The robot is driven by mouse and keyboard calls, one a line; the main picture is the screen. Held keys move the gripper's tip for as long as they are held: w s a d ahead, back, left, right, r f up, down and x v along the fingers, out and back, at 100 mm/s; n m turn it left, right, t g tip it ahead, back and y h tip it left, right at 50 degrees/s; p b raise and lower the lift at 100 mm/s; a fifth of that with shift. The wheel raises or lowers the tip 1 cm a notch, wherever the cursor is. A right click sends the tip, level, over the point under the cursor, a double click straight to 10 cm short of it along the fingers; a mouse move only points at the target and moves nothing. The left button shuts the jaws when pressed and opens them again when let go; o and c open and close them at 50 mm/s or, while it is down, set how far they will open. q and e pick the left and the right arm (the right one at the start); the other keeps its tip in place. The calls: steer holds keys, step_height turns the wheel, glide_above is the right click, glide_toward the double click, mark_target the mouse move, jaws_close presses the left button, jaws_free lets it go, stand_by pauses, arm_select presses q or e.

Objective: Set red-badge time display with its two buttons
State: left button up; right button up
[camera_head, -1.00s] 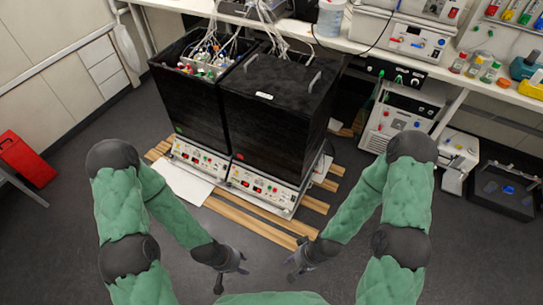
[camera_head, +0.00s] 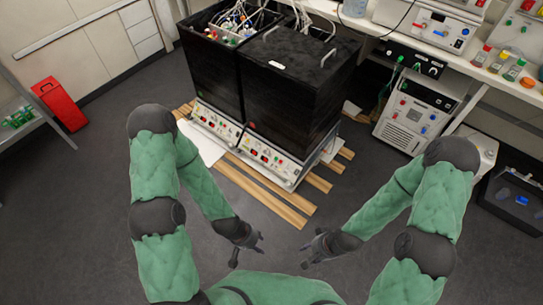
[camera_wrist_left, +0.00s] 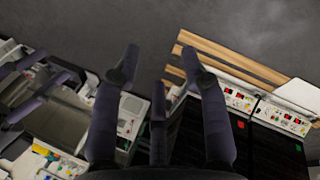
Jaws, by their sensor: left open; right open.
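Two black box-shaped shakers stand side by side on wooden slats. The right one (camera_head: 295,85) has a small red badge at its lower front corner (camera_head: 252,126); the left one (camera_head: 212,70) has a green one. Under the red-badge box is a white control panel (camera_head: 272,160) with red displays and small buttons; digits are too small to read. The panel also shows, turned around, in the left wrist view (camera_wrist_left: 232,97). My left gripper (camera_head: 247,250) is open and empty, in front of and below the panels. My right gripper (camera_head: 312,254) is open and empty, to its right. Neither touches anything.
The green-badge shaker has its own similar panel (camera_head: 215,124). Wooden slats (camera_head: 265,190) stick out on the floor before the shakers. A white instrument (camera_head: 413,115) stands right, under the bench. A red bin (camera_head: 60,104) is far left. The dark floor between is clear.

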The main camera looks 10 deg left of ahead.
stand_by(0.6)
arm_select(q)
jaws_close()
stand_by(1.1)
